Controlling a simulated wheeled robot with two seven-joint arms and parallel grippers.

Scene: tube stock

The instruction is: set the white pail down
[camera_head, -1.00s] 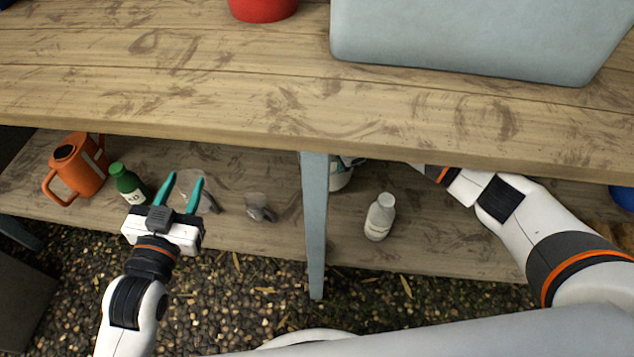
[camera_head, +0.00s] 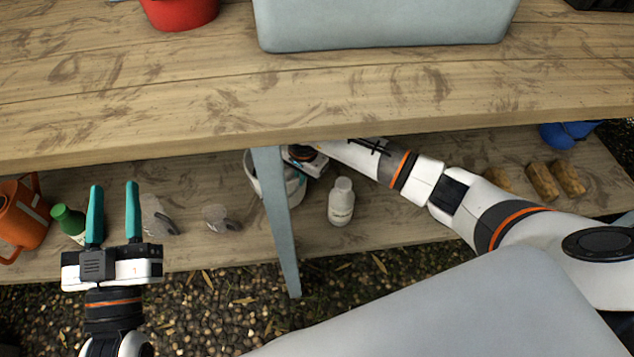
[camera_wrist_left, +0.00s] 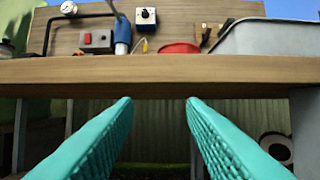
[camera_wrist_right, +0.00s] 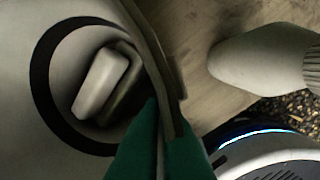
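The white pail (camera_head: 296,188) is on the lower shelf level, partly hidden behind the blue-grey table leg and under the tabletop edge. My right gripper (camera_head: 300,154) is at its rim, reaching in from the right under the tabletop. In the right wrist view the green fingers (camera_wrist_right: 160,135) are closed on the pail's wall (camera_wrist_right: 148,35). I cannot tell whether its base touches the shelf. My left gripper (camera_head: 114,188) is open and empty, in front of the lower shelf; its spread fingers also show in the left wrist view (camera_wrist_left: 160,105).
A white bottle (camera_head: 341,203) stands right of the pail. Clear scoop-like items (camera_head: 218,217), a green bottle (camera_head: 68,220) and an orange watering can (camera_head: 20,215) are to the left. The table leg (camera_head: 276,215) stands before the pail.

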